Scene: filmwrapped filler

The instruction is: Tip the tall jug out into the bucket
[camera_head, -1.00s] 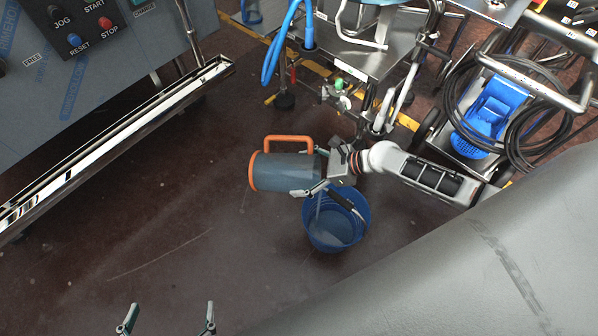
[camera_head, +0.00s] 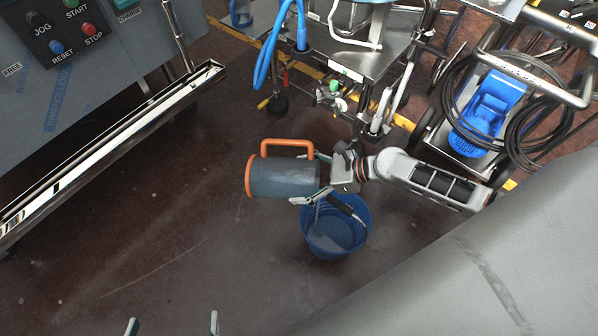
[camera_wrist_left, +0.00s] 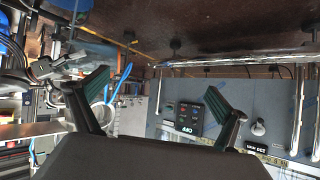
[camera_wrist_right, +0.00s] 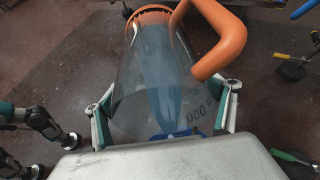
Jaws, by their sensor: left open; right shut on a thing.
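The tall jug (camera_head: 283,177) is grey and see-through, with an orange rim and handle. It lies on its side in the air, its orange rim to the left and its other end near the blue bucket (camera_head: 358,240). My right gripper (camera_head: 309,178) is shut on the jug near the end away from the orange rim; both fingers flank the body in the right wrist view (camera_wrist_right: 163,98). The bucket stands on the floor, with greyish content inside. A pale streak shows above it; I cannot tell if it is liquid. My left gripper (camera_head: 172,325) is open and empty at the bottom edge.
A control panel cabinet (camera_head: 60,90) with a shiny rail (camera_head: 110,145) stands at left. A steel cart (camera_head: 370,65) with blue hoses is behind the bucket. A blue machine (camera_head: 490,105) with coiled black cable is at right. The dark floor left of the bucket is clear.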

